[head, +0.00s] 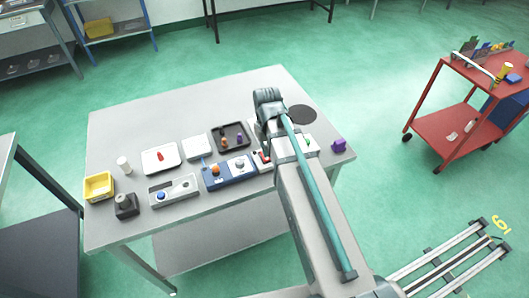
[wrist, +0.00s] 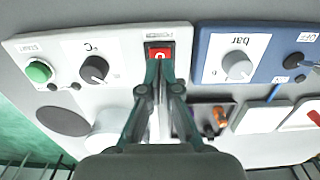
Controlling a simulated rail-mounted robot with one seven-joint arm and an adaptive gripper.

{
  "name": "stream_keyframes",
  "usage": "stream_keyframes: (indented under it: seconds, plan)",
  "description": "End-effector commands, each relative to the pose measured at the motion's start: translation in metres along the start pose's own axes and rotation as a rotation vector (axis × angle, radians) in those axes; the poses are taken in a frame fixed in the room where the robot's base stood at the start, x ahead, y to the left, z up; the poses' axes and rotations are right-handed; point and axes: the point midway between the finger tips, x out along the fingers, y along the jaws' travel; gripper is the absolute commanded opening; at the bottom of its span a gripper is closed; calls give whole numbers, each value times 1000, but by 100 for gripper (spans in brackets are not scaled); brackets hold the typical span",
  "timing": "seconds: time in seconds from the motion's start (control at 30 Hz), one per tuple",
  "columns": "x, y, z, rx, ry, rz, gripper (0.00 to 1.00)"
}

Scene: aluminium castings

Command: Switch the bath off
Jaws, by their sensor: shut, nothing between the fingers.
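A pale control panel (wrist: 120,45) carries a green START button (wrist: 39,71), a dark °C knob (wrist: 94,69) and a red rocker switch (wrist: 160,53) with a small label I cannot read surely. My gripper (wrist: 162,70) is shut and empty. Its fingertips are right at the lower edge of the red switch in the wrist view; I cannot tell whether they touch it. In the head view the red switch (head: 262,157) shows just left of my arm, which hides much of the panel and the fingers.
A blue panel (wrist: 275,45) with a "bar" knob (wrist: 238,66) stands beside the pale one. A dark tray (head: 231,137), a white tray (head: 161,158), a yellow bin (head: 98,187) and a purple object (head: 338,144) share the table (head: 180,105). The table's far left is clear.

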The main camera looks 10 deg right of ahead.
Motion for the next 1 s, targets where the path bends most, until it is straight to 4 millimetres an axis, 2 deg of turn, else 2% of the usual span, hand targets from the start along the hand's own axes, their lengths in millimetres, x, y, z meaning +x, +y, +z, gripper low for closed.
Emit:
stream_keyframes:
  seconds: [0.03,0.6,1.0]
  plan:
    - [-7,0,0,0,0,0,0]
    - [-47,0,0,0,0,0,0]
    - [-49,0,0,0,-1,0,0]
